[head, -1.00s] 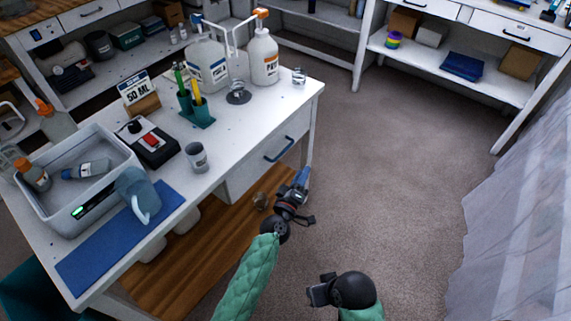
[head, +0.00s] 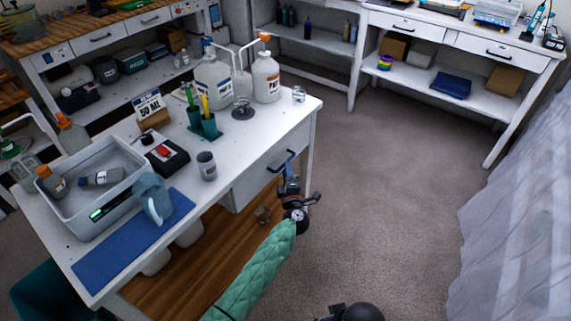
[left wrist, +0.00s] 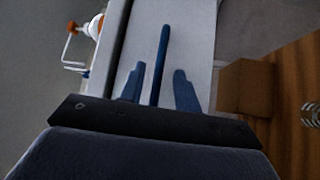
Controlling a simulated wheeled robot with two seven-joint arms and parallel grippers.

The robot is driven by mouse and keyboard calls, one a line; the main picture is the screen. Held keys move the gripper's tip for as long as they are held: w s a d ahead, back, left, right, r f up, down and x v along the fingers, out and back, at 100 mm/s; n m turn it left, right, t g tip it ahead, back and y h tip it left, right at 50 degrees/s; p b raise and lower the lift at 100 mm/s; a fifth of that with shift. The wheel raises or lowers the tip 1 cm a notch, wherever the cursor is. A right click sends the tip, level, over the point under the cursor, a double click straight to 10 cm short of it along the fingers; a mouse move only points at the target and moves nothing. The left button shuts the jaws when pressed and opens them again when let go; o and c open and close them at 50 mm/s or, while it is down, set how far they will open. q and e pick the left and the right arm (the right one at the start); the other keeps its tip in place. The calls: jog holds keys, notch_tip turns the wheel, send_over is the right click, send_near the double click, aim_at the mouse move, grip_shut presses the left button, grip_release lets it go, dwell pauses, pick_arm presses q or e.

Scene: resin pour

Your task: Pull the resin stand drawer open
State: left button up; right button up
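The resin stand is a white table (head: 245,135) with a drawer (head: 248,186) in its front, which looks shut. The drawer's blue bar handle (head: 281,161) also shows in the left wrist view (left wrist: 164,48). My left gripper (head: 289,180) is at the handle. In the left wrist view its two blue fingers (left wrist: 159,88) are apart, one on each side of the bar, with a gap visible on both sides. My right gripper (head: 325,317) is mostly cut off at the bottom edge of the head view, so its fingers cannot be made out.
On the table stand two white jugs (head: 266,80), a grey cup (head: 206,166), a scale (head: 165,155), a grey bin (head: 90,190) with bottles and a blue pitcher (head: 152,197). A wooden lower shelf (head: 200,265) lies below. Carpet (head: 400,170) to the right is clear.

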pick_arm(q)
jog(key=shift+w+a+r, duration=0.15)
jog(key=shift+w, duration=0.85)
jog(key=shift+w+a+r, duration=0.1)
jog(key=shift+w+a, duration=0.05)
jog(key=shift+w, duration=0.8)
grip_shut()
